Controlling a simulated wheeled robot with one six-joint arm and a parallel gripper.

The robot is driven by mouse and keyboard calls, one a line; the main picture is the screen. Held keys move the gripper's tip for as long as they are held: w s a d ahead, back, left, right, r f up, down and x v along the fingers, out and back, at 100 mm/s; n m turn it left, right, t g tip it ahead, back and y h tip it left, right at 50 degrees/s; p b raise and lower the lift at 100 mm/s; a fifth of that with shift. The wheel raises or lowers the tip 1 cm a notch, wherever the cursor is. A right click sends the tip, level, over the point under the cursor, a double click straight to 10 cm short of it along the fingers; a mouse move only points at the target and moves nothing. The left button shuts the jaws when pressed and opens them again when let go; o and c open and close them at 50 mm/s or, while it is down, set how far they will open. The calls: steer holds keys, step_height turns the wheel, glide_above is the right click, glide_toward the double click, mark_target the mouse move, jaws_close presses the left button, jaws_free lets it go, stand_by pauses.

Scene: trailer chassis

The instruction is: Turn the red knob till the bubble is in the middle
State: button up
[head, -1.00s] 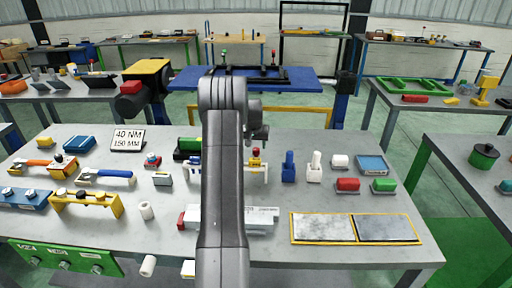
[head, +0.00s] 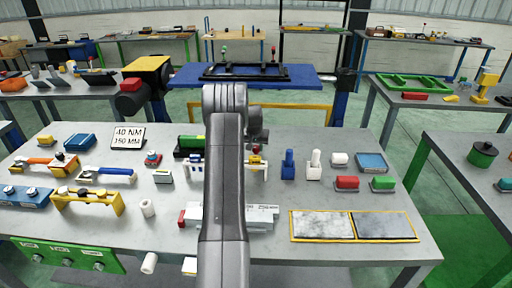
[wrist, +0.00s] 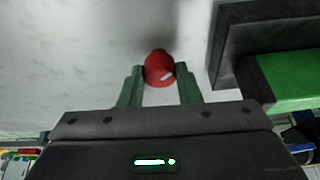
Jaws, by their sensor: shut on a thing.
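The red knob (wrist: 160,68) is a rounded red cap with a small white mark, seen in the wrist view between the two green fingers of my gripper (wrist: 160,84). The fingers are shut on its sides. In the head view a small red top (head: 255,149) shows just below my gripper (head: 256,136), beside my arm. Pale grey surface lies behind the knob in the wrist view. I cannot make out a bubble in either view, so its position cannot be told. My arm hides part of the bench around the knob.
A green and black block (wrist: 285,78) lies close to the right of my gripper in the wrist view. The grey bench (head: 330,226) carries many small parts. Blue (head: 288,165) and white (head: 314,166) upright pieces stand right of the arm. A yellow-framed plate (head: 353,238) lies at front right.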

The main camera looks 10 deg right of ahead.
steer(key=shift+w+a+f+m+h+b, duration=0.1)
steer(key=shift+f+m+h+b, duration=0.25)
steer(key=shift+m+b, duration=1.05)
steer(key=b, duration=0.2)
steer(key=shift+m+g+h+b, duration=0.25)
steer(key=shift+m+g+b, duration=0.05)
steer(key=shift+r+m+h+b, duration=0.3)
steer(key=shift+m+b, duration=0.2)
steer(key=shift+m, duration=0.3)
steer(key=shift+g, duration=0.3)
steer(key=o, duration=1)
steer(key=shift+c, duration=0.2)
steer(key=shift+r, duration=0.1)
steer(key=b+v, duration=0.1)
steer(key=v, duration=1.2)
steer(key=shift+r+b, duration=0.35)
